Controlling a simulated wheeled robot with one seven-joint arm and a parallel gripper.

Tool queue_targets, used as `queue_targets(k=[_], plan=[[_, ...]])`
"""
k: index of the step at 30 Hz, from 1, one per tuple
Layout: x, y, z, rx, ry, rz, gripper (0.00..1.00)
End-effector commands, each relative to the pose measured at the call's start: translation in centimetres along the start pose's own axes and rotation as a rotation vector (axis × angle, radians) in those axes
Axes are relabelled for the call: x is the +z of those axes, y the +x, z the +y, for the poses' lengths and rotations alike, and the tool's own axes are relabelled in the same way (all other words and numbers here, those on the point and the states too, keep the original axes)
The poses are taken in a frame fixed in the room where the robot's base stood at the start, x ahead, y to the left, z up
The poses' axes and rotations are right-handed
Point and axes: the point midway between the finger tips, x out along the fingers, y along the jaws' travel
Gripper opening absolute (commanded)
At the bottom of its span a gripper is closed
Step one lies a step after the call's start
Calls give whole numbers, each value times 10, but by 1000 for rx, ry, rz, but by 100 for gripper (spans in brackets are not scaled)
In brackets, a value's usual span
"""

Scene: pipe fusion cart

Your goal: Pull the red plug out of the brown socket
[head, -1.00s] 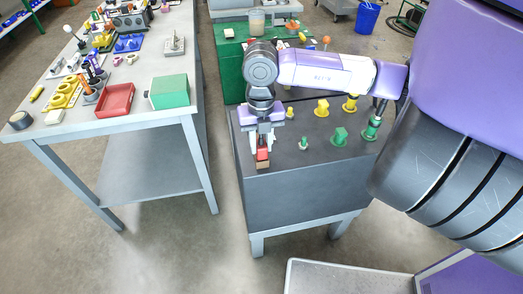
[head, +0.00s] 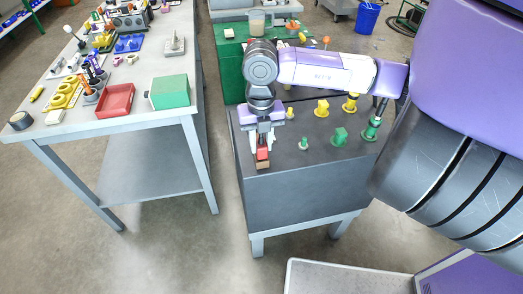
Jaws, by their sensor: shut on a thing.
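The red plug (head: 262,154) is at the near left corner of the dark cart top (head: 300,165). The brown socket (head: 262,165) is directly below it, and the two look in contact; how deep the plug sits cannot be told. My gripper (head: 262,146) points down from above and is shut on the red plug, with a pale finger on each side. The fingers and wrist hide the plug's upper part and back.
Green fittings (head: 340,137) and yellow fittings (head: 322,108) stand on the cart top to the right. A workbench at left carries a red tray (head: 115,101) and a green box (head: 170,92). A floor gap separates bench and cart.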

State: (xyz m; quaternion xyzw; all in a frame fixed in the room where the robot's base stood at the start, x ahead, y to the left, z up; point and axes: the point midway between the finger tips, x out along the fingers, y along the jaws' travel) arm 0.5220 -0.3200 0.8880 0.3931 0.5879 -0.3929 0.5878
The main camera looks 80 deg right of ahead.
Motion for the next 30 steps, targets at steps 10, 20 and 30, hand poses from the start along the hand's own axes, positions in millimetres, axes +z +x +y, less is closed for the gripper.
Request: queue_targets(k=[10,20,30], plan=[[0,-14,0,0,-1,-1,0],[0,-26,0,0,-1,0,0],[0,-38,0,-1,-1,-1,0]])
